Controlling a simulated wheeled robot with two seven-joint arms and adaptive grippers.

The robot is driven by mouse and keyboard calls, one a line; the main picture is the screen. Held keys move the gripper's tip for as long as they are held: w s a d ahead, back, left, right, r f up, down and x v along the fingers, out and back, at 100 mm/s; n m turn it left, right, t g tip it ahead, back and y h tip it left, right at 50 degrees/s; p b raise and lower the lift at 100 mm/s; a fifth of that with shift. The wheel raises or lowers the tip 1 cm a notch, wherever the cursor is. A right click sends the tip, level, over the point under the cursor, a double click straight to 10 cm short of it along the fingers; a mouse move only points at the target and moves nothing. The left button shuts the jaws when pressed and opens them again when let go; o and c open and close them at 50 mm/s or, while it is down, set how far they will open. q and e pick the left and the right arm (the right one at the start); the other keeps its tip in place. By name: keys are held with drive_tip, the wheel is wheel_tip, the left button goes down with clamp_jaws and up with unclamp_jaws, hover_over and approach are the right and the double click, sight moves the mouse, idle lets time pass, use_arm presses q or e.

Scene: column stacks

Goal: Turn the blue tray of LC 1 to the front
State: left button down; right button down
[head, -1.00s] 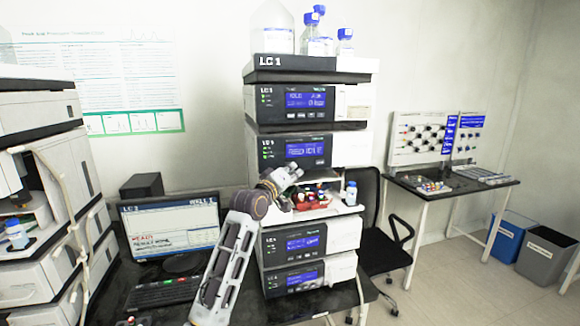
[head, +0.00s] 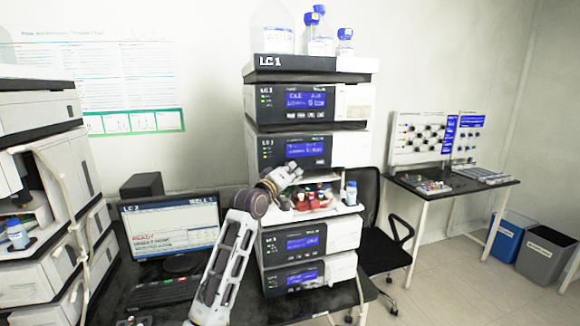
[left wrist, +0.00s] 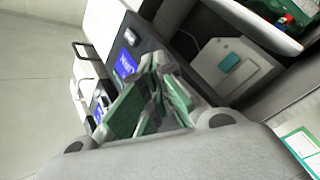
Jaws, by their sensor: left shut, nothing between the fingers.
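The LC 1 stack (head: 292,69) stands in the middle of the head view. Its open sampler bay holds coloured trays (head: 318,197). Red shows at the front, with green at the left and some blue farther back; the trays are small and partly hidden by my gripper. My left gripper (head: 288,180) is at the left side of this bay, shut and empty. I cannot tell if it touches a tray. In the left wrist view the gripper (left wrist: 150,98) is shut, with green finger pads, and a green tray (left wrist: 290,10) shows at the top right. My right gripper is out of view.
A small blue-capped bottle (head: 351,193) stands at the bay's right edge. Bottles (head: 317,36) stand on top of the stack. A monitor (head: 172,228) and keyboard (head: 168,292) are to the left. A black chair (head: 385,240) stands close on the right.

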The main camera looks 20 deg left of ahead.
use_arm(q)
drive_tip(key=shift+s+d+p, duration=0.35)
drive_tip(key=shift+s+d, duration=0.1)
drive_tip(key=shift+s, duration=0.25)
drive_tip(key=shift+d, duration=0.1)
drive_tip(key=s+d, duration=0.1)
drive_tip(key=s+p, duration=0.1)
drive_tip(key=s+d, duration=0.1)
drive_tip(key=s, duration=0.1)
drive_tip(key=shift+d, duration=0.3)
idle(0.6)
idle(1.1)
idle(4.0)
